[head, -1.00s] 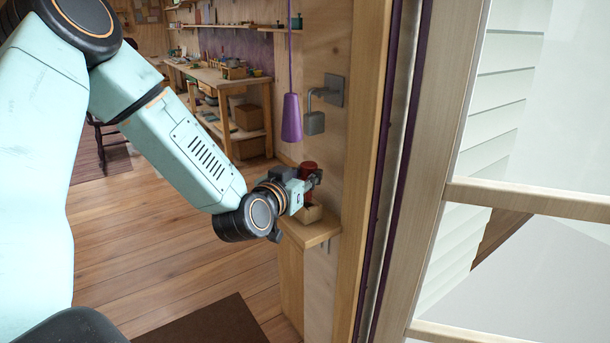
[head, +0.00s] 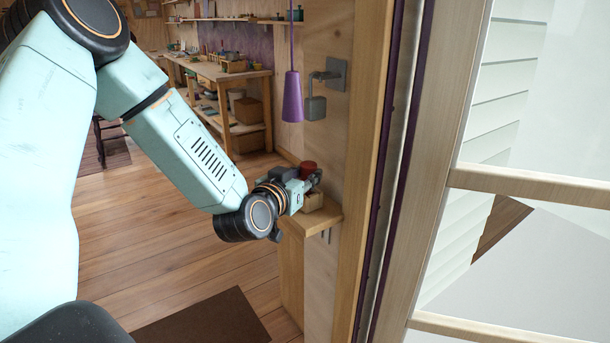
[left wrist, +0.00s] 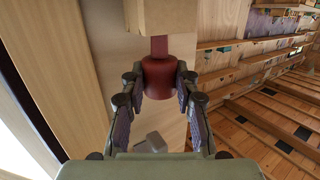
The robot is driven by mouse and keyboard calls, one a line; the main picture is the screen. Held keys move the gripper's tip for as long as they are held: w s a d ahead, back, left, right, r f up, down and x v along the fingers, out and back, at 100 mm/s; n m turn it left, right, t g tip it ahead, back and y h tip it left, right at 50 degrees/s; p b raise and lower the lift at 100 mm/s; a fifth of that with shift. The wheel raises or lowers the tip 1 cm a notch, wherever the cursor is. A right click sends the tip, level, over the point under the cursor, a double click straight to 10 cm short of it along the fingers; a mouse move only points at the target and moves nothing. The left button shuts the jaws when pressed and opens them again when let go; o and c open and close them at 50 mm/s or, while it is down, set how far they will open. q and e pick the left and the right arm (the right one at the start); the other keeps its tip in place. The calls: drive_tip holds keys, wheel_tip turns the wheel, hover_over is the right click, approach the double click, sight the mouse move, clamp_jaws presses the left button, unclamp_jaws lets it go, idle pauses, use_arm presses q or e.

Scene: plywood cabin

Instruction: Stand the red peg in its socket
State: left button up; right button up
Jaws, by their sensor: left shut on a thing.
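The red peg (head: 308,166) is in my left gripper (head: 311,182) above a small wooden block (head: 314,201), which looks like its socket. The block sits on a small wall shelf (head: 312,223). In the left wrist view, both fingers of the left gripper (left wrist: 160,88) are shut around the peg's wide dark red part (left wrist: 160,80). Its narrower red shaft shows between that part and the pale block (left wrist: 170,14). The shaft's end is hidden at the block, so I cannot tell how deep it is. My right gripper is not in view.
A purple cone (head: 292,97) hangs on a cord above the gripper. A grey box on a bracket (head: 315,106) is fixed to the wall near it. The door or window frame (head: 420,170) stands close on the right. A workbench (head: 225,78) is farther back; the floor between is open.

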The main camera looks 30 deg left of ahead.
use_arm(q)
drive_tip(key=o, duration=0.9)
drive_tip(key=v, duration=0.7)
drive_tip(key=shift+s, duration=0.3)
drive_tip(key=shift+d, duration=0.1)
idle(0.5)
